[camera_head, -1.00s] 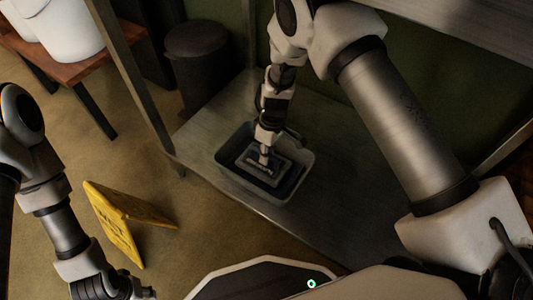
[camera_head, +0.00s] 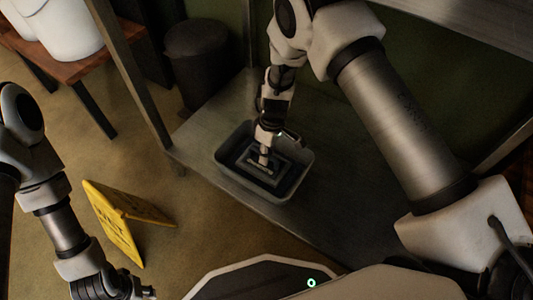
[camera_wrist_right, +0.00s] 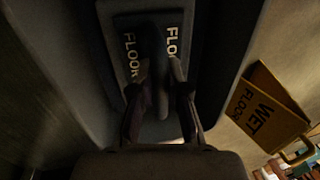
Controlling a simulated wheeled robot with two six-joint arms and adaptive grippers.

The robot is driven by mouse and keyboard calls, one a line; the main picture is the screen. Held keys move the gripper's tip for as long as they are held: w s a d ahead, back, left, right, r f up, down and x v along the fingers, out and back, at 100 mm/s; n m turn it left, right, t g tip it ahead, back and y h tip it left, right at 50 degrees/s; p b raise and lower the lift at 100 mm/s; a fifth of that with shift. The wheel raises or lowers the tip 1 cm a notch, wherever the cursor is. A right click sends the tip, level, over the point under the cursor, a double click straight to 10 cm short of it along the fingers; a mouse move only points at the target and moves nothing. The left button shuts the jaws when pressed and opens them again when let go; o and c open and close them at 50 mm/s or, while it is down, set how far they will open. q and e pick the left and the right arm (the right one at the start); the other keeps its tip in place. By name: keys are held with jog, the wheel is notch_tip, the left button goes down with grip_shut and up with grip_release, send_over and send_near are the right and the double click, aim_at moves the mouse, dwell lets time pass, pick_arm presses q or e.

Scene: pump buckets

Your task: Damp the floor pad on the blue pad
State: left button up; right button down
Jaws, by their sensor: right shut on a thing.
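The floor pad (camera_head: 277,160) is a flat grey pad with a raised handle, down inside a grey tub (camera_head: 307,165) on a metal shelf. In the right wrist view the floor pad (camera_wrist_right: 125,50) shows the word FLOOR on both sides of its handle. My right gripper (camera_head: 264,158) is shut on the handle, one finger on each side. The blue pad (camera_head: 290,182) shows only as a dark surface around the floor pad in the tub; whether the two touch I cannot tell. My left gripper (camera_head: 125,290) is low at the left, its fingertips unclear.
A yellow wet-floor sign (camera_head: 118,220) stands on the floor left of the shelf (camera_head: 215,115). White buckets (camera_head: 68,28) stand on a wooden bench at top left. A dark bin (camera_head: 197,65) is behind a metal post (camera_head: 135,75). The shelf is clear around the tub.

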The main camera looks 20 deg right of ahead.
jog(key=shift+f+p, duration=0.1)
jog(key=shift+p, duration=0.25)
dwell(1.3)
notch_tip(320, 180, up, 4)
jog(key=p, duration=0.4)
jog(key=shift+r, duration=0.25)
notch_tip(320, 180, up, 3)
jog(key=p, duration=0.3)
jog(key=shift+s+d+r, duration=0.1)
jog(key=shift+d+r, duration=0.05)
jog(key=shift+f, duration=0.25)
jog(key=f+b, duration=0.4)
jog(key=f, duration=0.1)
jog(key=f+b, duration=0.2)
jog(key=b, duration=0.1)
jog(key=shift+w+f, duration=0.15)
jog(key=shift+w, duration=0.1)
jog(key=shift+s, duration=0.1)
